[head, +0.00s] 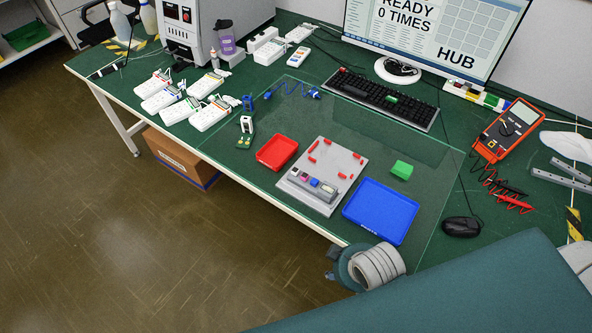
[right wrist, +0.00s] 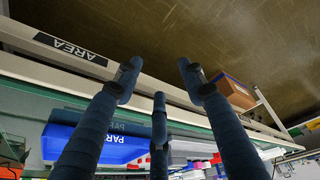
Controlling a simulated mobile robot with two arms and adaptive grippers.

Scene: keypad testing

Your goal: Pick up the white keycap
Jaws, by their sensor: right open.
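A light grey test fixture (head: 345,160) lies on the clear mat near the table's front edge. A row of small keycaps sits on its raised front block. The white keycap (head: 295,171) appears to be at the row's left end, beside a pink one and a blue one; it is too small to see in detail. My right gripper (right wrist: 159,82) has its blue fingers spread with nothing between them. In the head view my right arm is at the table's front edge, below and right of the fixture. My left gripper is not in view.
A red tray (head: 277,152) is left of the fixture and a blue tray (head: 381,211) right of it. A green block (head: 401,170) lies behind the blue tray.

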